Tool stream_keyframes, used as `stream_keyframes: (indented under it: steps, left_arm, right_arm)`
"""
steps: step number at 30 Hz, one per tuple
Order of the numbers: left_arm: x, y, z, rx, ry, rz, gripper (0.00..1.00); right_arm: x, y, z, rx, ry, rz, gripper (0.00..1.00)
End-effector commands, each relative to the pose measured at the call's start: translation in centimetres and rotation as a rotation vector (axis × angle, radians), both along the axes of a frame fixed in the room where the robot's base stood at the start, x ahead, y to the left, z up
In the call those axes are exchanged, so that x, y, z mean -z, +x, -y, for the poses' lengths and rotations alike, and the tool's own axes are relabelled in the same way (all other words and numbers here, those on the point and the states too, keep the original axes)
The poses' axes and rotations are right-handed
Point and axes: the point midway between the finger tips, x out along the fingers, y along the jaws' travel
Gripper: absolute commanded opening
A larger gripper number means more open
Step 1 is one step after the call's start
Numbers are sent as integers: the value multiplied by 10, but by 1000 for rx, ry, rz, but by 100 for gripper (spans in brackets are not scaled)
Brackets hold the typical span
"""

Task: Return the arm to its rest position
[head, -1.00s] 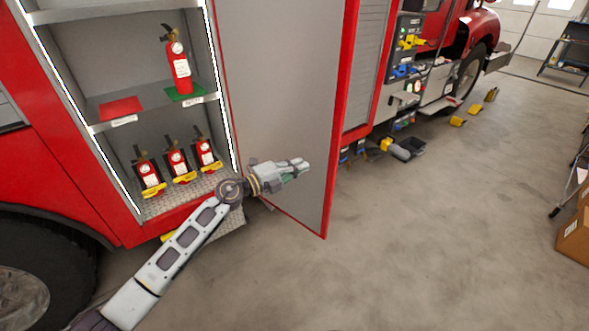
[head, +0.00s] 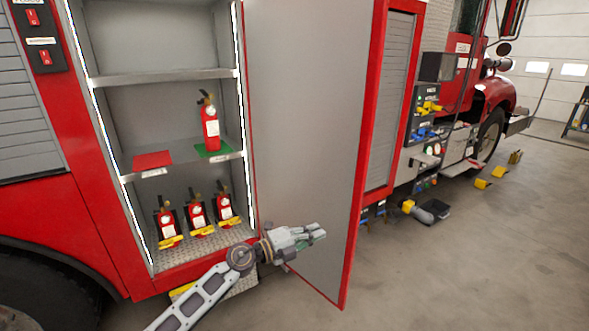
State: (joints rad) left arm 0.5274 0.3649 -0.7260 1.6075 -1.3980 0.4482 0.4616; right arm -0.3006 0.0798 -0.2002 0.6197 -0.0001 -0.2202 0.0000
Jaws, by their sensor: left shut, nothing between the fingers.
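My left arm comes in from the bottom left in the head view. Its gripper (head: 318,232) is shut and empty, in front of the lower part of the open grey compartment door (head: 305,110). It is to the right of the compartment's lower bay and holds nothing. My right gripper is out of view.
The open truck compartment has shelves. One red extinguisher (head: 210,125) stands on a green mat (head: 218,153) beside an empty red mat (head: 152,160). Three extinguishers (head: 196,212) stand in the bay below. Floor (head: 470,260) at the right is clear.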

Motion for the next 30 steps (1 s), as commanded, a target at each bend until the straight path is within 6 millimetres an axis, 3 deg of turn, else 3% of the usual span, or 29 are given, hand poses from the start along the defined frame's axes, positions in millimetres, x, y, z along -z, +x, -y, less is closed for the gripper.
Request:
stream_keyframes:
  steps: [9,14,23,30]
  left_arm:
    - [-16,19,-12,-100,-43,84,0]
    - [-7,43,-31,-191,-102,36,0]
    - [38,110,-107,-434,-204,-134,0]
    - [93,154,-183,-654,-291,-310,0]
  right_arm:
    - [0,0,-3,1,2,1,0]
    - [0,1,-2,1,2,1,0]
    - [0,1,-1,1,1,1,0]
    - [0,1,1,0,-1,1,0]
